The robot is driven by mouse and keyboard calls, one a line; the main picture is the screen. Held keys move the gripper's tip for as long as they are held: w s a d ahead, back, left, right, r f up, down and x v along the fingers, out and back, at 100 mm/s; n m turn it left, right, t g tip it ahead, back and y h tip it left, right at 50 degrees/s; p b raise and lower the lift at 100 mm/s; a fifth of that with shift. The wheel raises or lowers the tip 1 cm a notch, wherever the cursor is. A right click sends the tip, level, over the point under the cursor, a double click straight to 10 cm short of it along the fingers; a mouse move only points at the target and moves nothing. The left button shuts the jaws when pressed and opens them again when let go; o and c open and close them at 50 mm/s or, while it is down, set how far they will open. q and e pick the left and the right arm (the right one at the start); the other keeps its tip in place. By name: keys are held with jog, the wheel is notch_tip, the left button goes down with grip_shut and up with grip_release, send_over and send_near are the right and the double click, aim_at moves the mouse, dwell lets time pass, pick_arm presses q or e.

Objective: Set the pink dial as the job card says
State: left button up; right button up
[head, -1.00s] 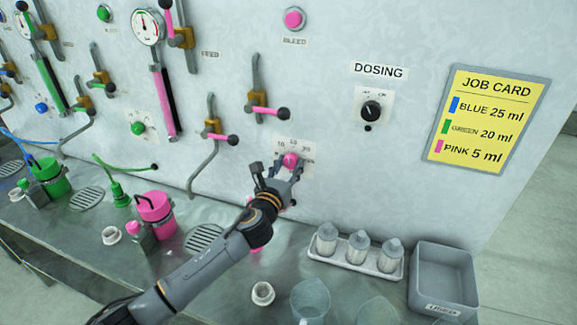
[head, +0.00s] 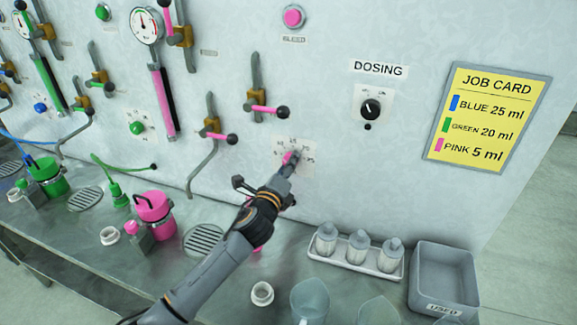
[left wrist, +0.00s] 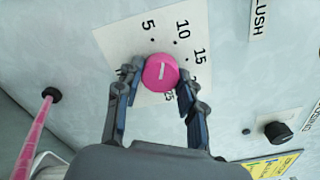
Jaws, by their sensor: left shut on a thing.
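The pink dial (left wrist: 160,72) sits on a white scale plate (left wrist: 118,48) on the wall panel. My left gripper (left wrist: 157,84) is shut on the dial, with one finger on each side of it. The dial has a short white mark on its face. The numbers 5, 10 and 15 show above it, and 25 shows partly below; the fingers hide other marks. I cannot tell which number the mark points to. In the head view the gripper covers much of the dial (head: 288,157). The yellow job card (head: 487,119) reads blue 25 ml, green 20 ml, pink 5 ml.
A black dosing knob (head: 370,109) is on the panel to the right. A tray of several bottles (head: 357,254) and a grey bin (head: 443,278) stand on the bench below.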

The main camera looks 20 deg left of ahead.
pick_arm(q)
jog(key=shift+n, duration=2.3)
jog(key=o, duration=1.2)
jog(key=s, duration=1.2)
jog(key=shift+a, duration=0.2)
